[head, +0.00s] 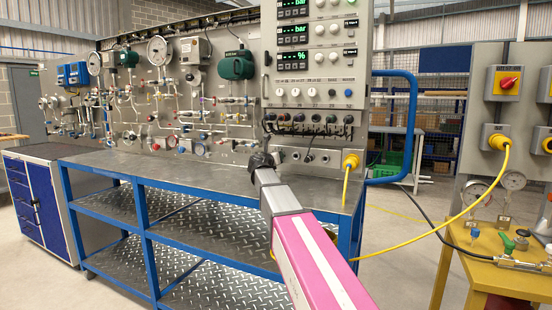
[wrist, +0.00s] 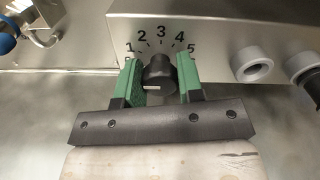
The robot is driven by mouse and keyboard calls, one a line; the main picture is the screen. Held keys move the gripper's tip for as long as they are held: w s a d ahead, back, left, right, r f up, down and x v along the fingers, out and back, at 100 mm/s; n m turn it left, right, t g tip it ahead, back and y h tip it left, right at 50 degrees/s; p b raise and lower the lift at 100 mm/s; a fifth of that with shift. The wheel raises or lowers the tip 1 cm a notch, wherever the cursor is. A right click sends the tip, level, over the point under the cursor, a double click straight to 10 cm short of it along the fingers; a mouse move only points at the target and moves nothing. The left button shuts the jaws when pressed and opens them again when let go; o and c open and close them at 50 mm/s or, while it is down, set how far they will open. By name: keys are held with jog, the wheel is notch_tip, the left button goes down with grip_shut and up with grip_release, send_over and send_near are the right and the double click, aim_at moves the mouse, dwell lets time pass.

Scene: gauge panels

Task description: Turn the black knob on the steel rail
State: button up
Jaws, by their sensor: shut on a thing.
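In the wrist view the black knob (wrist: 158,74) sits on a steel rail (wrist: 215,35) under a printed scale from 1 to 5. A pale mark shows on the knob's near, lower part. My gripper (wrist: 160,82) has its two green-padded fingers on either side of the knob, shut on it. In the head view my gripper (head: 262,162) reaches the panel's lower edge above the bench, and the knob is hidden behind it there.
Grey round fittings (wrist: 251,64) stick out of the rail right of the knob. A blue-ended fitting (wrist: 8,38) is at left. In the head view, a yellow connector (head: 351,161) with a cable is right of my gripper, above the steel bench top (head: 200,180).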

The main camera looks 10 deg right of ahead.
jog(key=o, duration=0.9)
jog(key=shift+s+a, duration=0.1)
jog(key=v, duration=1)
jog(key=shift+s+a, duration=0.2)
jog(key=shift+s, duration=0.1)
